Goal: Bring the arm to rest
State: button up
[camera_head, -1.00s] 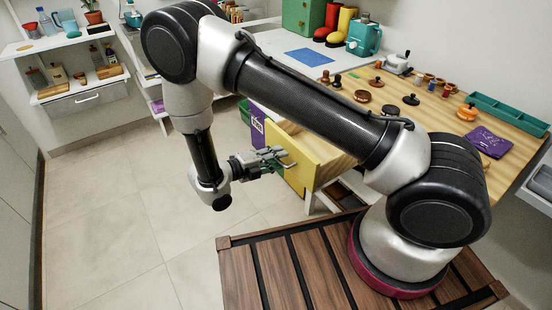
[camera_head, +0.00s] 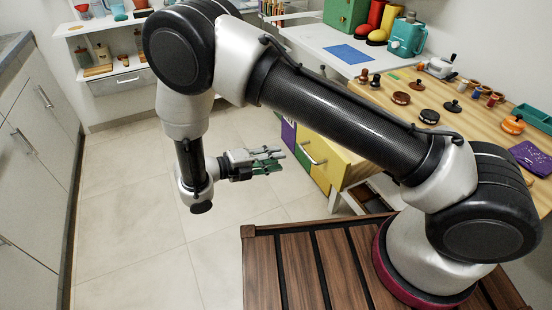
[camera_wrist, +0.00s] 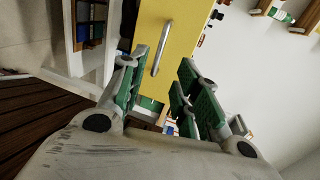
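My gripper (camera_head: 268,160) hangs at the end of my folded arm, over the tiled floor to the left of the workbench. Its green-padded fingers point toward the yellow drawer front (camera_head: 325,160) and stand clear of it. In the wrist view my gripper (camera_wrist: 160,88) shows its fingers spread apart with nothing between them. The yellow drawer front (camera_wrist: 178,42) and its metal handle (camera_wrist: 162,48) lie beyond the fingers, untouched.
The wooden workbench top (camera_head: 392,118) carries dark knobbed pieces, an orange pot (camera_head: 512,124) and a purple cloth (camera_head: 532,157). The tiled floor (camera_head: 135,215) left of my gripper is clear.

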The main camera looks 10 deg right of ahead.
jog(key=s+d+f+m+g, duration=0.2)
jog(key=s+d+m, duration=0.15)
jog(key=m, duration=0.45)
jog(key=s+d+r+m+y, duration=0.4)
jog(key=d+r+m+y, duration=0.1)
jog(key=d+r+m, duration=0.4)
jog(key=s+d+r+m+y, duration=0.4)
jog(key=d+r+m, duration=0.5)
jog(key=r+m, duration=0.3)
jog(key=s+d+r+m+t+y, duration=0.1)
jog(key=s+d+r+m+y, duration=0.4)
jog(key=d+r+m, duration=0.4)
notch_tip(320, 180, up, 5)
jog(key=shift+s+d+r+m+y, duration=0.1)
jog(key=shift+s+d+m+y, duration=0.25)
jog(key=shift+m, duration=0.65)
